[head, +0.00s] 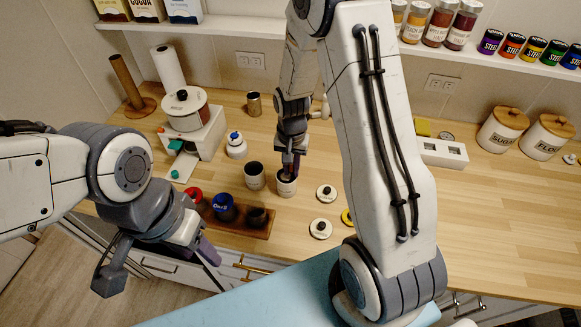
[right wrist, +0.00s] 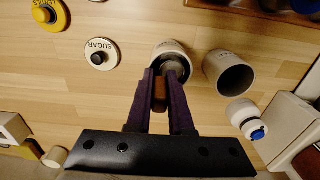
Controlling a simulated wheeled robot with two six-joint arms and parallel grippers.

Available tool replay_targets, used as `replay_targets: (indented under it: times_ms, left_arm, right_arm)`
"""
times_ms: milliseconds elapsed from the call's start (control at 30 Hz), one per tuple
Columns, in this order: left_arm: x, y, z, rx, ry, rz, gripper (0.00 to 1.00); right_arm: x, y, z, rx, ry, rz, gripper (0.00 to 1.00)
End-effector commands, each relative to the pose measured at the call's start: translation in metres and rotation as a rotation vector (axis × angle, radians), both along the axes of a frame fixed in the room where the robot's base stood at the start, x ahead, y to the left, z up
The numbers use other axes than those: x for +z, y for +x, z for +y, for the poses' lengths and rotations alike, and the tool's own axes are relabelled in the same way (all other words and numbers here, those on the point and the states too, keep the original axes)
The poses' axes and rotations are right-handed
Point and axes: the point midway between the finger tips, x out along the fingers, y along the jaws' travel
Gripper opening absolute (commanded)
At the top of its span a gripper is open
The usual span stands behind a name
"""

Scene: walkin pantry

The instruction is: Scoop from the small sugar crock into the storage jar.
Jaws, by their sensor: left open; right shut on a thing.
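My right gripper (head: 289,170) is shut on a brown scoop handle, which shows between its purple fingers in the right wrist view (right wrist: 160,92). The fingers point down at the mouth of a small white crock (head: 286,187), which also shows in the right wrist view (right wrist: 176,52). A lid marked SUGAR (right wrist: 101,54) lies on the counter. My left gripper (head: 207,251) is open, low by the counter's front edge.
A dark wooden tray (head: 243,228) with red, blue and dark pots lies at the front left. A white canister with a blue knob (head: 236,145) stands behind the grey jar. Loose lids (head: 326,194) lie right of the crock. Large sugar (head: 503,130) and flour canisters stand far right.

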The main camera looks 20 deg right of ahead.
Motion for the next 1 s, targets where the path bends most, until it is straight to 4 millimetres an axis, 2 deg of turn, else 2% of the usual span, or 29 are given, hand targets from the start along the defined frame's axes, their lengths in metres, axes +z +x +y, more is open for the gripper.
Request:
replay_targets:
  times_ms: [1000]
  left_arm:
    - [0.051,0.000,0.000,0.000,0.000,0.000,0.50]
  right_arm:
    - [0.060,0.000,0.000,0.000,0.000,0.000,0.00]
